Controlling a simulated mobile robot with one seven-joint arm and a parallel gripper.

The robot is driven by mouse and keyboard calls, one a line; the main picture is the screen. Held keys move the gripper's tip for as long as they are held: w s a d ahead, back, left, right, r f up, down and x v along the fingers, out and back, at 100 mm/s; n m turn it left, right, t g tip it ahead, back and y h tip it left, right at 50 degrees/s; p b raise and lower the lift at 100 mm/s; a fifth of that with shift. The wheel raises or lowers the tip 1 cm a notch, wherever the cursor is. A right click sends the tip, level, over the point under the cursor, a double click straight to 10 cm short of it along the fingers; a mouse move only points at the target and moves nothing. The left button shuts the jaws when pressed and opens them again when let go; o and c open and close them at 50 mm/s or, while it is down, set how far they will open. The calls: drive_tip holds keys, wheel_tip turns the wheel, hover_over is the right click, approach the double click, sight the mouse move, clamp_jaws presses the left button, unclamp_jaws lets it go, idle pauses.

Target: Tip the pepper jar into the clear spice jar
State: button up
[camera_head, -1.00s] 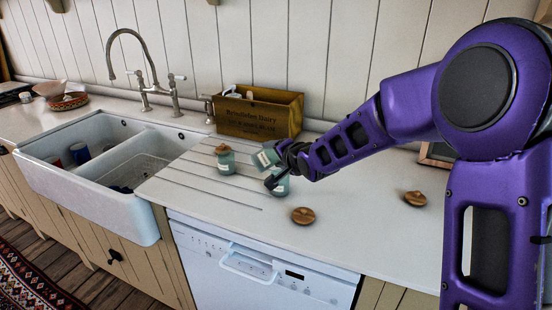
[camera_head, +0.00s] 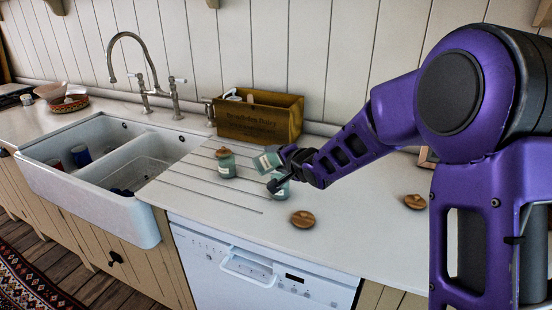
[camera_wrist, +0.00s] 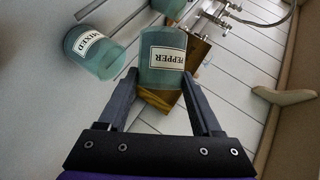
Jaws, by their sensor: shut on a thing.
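The pepper jar (camera_head: 266,161), teal glass with a white label, is held tilted in my gripper (camera_head: 284,168) above the counter. In the wrist view the pepper jar (camera_wrist: 163,50) sits between my gripper's fingers (camera_wrist: 160,88), its label upside down. A similar jar labelled MIXED (camera_wrist: 90,52) is beside it in that view. In the head view a lidless-looking spice jar (camera_head: 280,187) stands just below the held jar, partly hidden by my gripper. The contents of both jars, and whether anything is pouring, cannot be made out.
Wooden lids lie on the counter at the front (camera_head: 302,219) and right (camera_head: 415,202). A wooden box (camera_head: 260,119) stands behind, and a double sink (camera_head: 150,225) is at the left.

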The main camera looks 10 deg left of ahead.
drive_tip(key=shift+d+f+m+y+p, duration=0.15)
drive_tip(key=shift+m+y+p, duration=0.15)
drive_tip(key=shift+p, duration=0.15)
drive_tip(key=shift+w+f+m+y+p, duration=0.1)
drive_tip(key=shift+f+m+y+p, duration=0.05)
drive_tip(key=shift+m+y+p, duration=0.15)
drive_tip(key=shift+w+d+f+m+y, duration=0.1)
drive_tip(key=shift+d+f+m+y, duration=0.15)
drive_tip(key=shift+f+m+y, duration=0.3)
drive_tip(key=shift+w+d+f+m+y, duration=0.1)
drive_tip(key=shift+d+f+m+y, duration=0.1)
drive_tip(key=shift+f+m+y, duration=0.35)
drive_tip(key=shift+r+m, duration=0.2)
drive_tip(key=shift+m, duration=0.1)
drive_tip(key=shift+d+f+m+p, duration=0.15)
drive_tip(key=shift+m+p, duration=0.15)
drive_tip(key=shift+p, duration=0.35)
drive_tip(key=r+n+h, duration=0.1)
drive_tip(key=n+h, duration=0.1)
drive_tip(key=n, duration=0.1)
drive_tip(key=shift+r, duration=0.15)
drive_tip(key=shift+w+d+r, duration=0.1)
drive_tip(key=shift+w+d, duration=0.05)
drive_tip(key=shift+w, duration=0.05)
